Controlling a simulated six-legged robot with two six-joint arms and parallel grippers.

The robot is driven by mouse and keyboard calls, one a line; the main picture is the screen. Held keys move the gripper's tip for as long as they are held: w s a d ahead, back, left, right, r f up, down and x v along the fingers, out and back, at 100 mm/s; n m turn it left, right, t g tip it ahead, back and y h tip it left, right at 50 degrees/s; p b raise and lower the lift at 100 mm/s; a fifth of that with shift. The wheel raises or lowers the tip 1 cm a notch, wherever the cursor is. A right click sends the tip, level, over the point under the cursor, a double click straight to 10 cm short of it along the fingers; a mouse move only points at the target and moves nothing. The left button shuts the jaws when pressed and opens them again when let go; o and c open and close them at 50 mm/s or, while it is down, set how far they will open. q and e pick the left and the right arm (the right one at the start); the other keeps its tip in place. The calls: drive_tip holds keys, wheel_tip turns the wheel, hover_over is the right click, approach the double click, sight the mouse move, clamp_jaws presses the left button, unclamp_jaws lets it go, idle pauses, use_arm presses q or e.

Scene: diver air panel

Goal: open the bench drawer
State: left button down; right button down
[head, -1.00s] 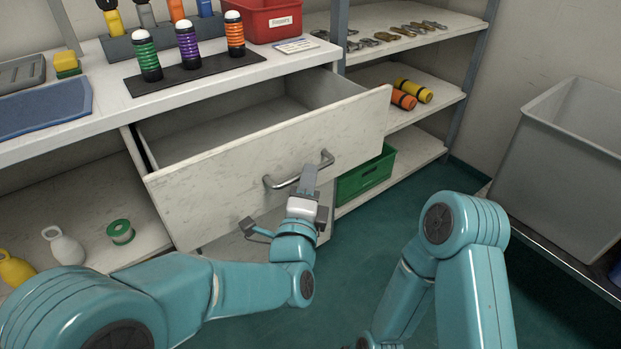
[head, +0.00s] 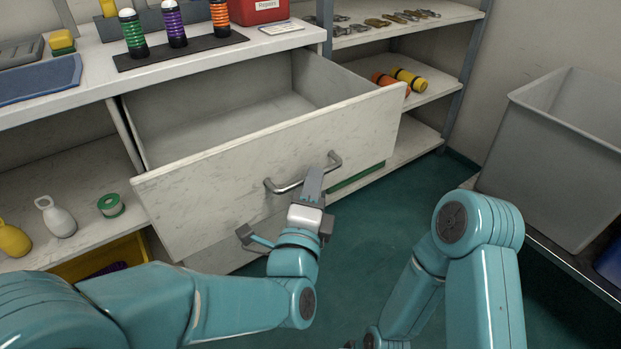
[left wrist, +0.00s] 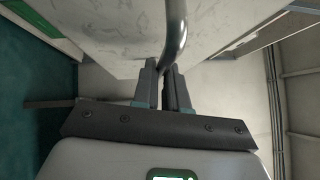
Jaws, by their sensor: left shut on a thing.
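The bench drawer (head: 250,176) stands well pulled out from the bench, and its empty inside (head: 230,125) shows. Its curved metal handle (head: 284,188) is on the front panel. My left gripper (head: 313,184) is shut on the handle near its right part. In the left wrist view the two fingers (left wrist: 166,85) close around the handle bar (left wrist: 177,35), in front of the pale drawer front (left wrist: 120,30). My right arm is at the lower right of the head view, and its gripper is out of view.
Green, purple and orange cylinders (head: 176,29) stand on a dark mat on the bench top. A grey bin (head: 545,150) stands at right. A yellow crate (head: 110,258) and white and yellow weights are lower left. The green floor between drawer and bin is clear.

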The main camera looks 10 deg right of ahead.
use_arm(q)
drive_tip(key=shift+s+d+r, duration=0.15)
drive_tip(key=shift+s+d, duration=0.1)
drive_tip(key=shift+s, duration=0.5)
drive_tip(key=c, duration=1.2)
unclamp_jaws()
drive_tip(key=shift+o, duration=0.2)
drive_tip(key=p+v, duration=0.1)
drive_tip(key=v, duration=0.6)
drive_tip(key=shift+s, duration=0.25)
drive_tip(key=shift+a, duration=0.1)
